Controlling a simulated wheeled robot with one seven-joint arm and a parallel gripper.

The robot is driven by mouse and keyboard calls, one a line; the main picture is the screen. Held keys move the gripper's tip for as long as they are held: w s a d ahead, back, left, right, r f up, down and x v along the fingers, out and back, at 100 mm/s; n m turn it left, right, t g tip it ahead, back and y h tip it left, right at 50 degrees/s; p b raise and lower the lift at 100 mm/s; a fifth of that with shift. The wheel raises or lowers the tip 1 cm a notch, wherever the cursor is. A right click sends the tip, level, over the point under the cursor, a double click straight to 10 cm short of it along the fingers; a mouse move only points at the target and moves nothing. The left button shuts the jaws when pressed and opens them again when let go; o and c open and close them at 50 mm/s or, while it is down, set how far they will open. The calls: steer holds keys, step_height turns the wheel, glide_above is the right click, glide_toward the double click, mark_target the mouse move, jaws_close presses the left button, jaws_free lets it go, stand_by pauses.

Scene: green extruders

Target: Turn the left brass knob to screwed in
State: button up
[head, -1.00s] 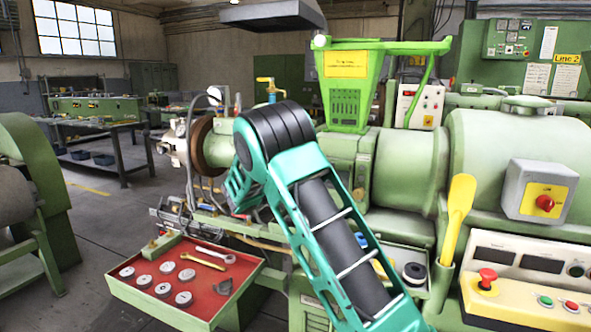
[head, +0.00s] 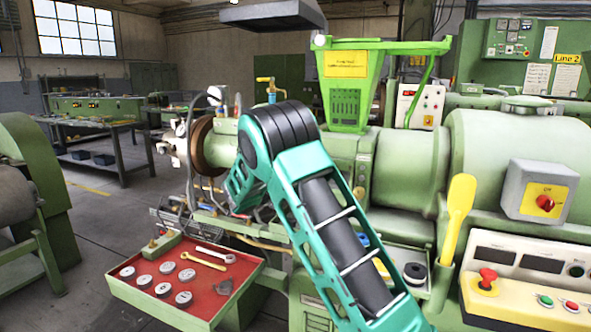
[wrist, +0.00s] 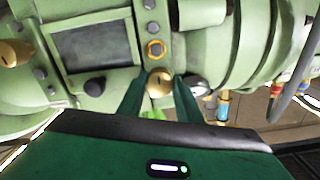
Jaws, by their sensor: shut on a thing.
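A round brass knob (wrist: 159,85) sits on the green extruder body in the wrist view, between the two dark green fingers of my gripper (wrist: 161,79). The gripper is shut on this knob, and the fingers partly cover its sides. A second brass knob (wrist: 14,53) shows at the left edge of the wrist view, apart from the gripper. How far either knob is screwed in cannot be told.
A dark rectangular panel (wrist: 97,47) and several grey bolts lie beside the gripped knob. In the head view, a red tray (head: 186,275) with discs and wrenches stands low left of the arm. A yellow scoop (head: 459,205) stands right of it.

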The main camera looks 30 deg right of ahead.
steer(key=o, duration=1)
steer(key=shift+w+a+f, duration=0.1)
steer(key=shift+f, duration=0.15)
steer(key=shift+o, duration=0.2)
steer(key=shift+r, duration=0.1)
steer(key=v, duration=1)
steer(key=shift+s+a, duration=0.25)
steer(key=s+d+f+g+y, duration=0.2)
steer(key=s+d+g, duration=0.2)
steer(key=s+d, duration=0.5)
steer(key=s+d+f+g+y, duration=0.2)
steer(key=s, duration=0.6)
steer(key=s+d+f+g+y, duration=0.1)
steer(key=s+f+g+y, duration=0.15)
steer(key=s, duration=0.55)
steer(key=s+a+f+n+y, duration=0.1)
steer(key=s+a, duration=0.3)
steer(key=s, duration=0.5)
steer(key=s+a+f+n+g+y, duration=0.1)
steer(key=s+a+f+n+y, duration=0.1)
steer(key=s, duration=0.7)
steer(key=s+a+f+n+g+y, duration=0.1)
steer(key=s+a+f+n+y, duration=0.1)
steer(key=s+a+n+y, duration=0.2)
steer(key=s+a+y, duration=0.1)
steer(key=s+a, duration=0.2)
steer(key=s, duration=0.2)
steer(key=shift+a, duration=0.25)
